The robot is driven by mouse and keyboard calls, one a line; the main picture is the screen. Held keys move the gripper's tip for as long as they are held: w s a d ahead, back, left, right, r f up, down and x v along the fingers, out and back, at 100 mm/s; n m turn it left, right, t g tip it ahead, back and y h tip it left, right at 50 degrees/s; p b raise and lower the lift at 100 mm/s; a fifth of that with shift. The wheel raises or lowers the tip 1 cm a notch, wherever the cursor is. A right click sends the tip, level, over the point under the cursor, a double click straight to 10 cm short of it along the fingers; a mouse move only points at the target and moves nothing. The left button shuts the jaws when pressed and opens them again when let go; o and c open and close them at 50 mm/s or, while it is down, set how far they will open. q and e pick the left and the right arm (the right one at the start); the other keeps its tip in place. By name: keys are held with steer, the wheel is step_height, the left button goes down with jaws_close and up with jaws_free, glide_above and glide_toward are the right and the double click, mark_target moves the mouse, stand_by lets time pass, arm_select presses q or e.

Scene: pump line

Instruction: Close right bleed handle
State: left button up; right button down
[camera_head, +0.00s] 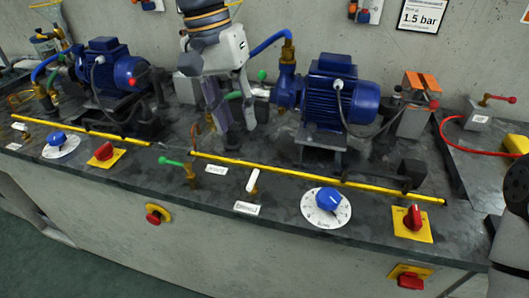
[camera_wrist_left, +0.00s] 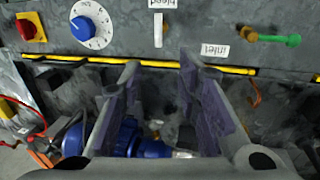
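The right bleed handle (camera_head: 252,180) is a small white lever on a brass fitting at the front of the bench, behind the bleed label (camera_head: 247,208). It also shows in the left wrist view (camera_wrist_left: 158,30), pointing along the picture's vertical beyond the fingertips. My left gripper (camera_head: 236,124) hangs above the bench, left of the right blue pump and behind the yellow rail. Its two fingers are apart with nothing between them, also in the left wrist view (camera_wrist_left: 159,72). The gripper does not touch the handle. My right gripper is not in view.
The yellow rail (camera_head: 310,178) runs behind the handle. A green inlet handle (camera_head: 172,162) stands to the left, a blue dial (camera_head: 329,200) and a red switch (camera_head: 413,217) to the right. The right blue pump (camera_head: 340,95) stands behind. A red cable (camera_head: 480,152) lies far right.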

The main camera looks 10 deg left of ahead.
arm_select(q)
glide_toward(252, 177)
steer(key=f, duration=0.3)
steer(key=d+f, duration=0.1)
steer(key=f, duration=0.3)
steer(key=shift+d+f+b, duration=0.3)
steer(key=shift+f, duration=0.1)
steer(key=shift+c, duration=0.3)
jaws_close()
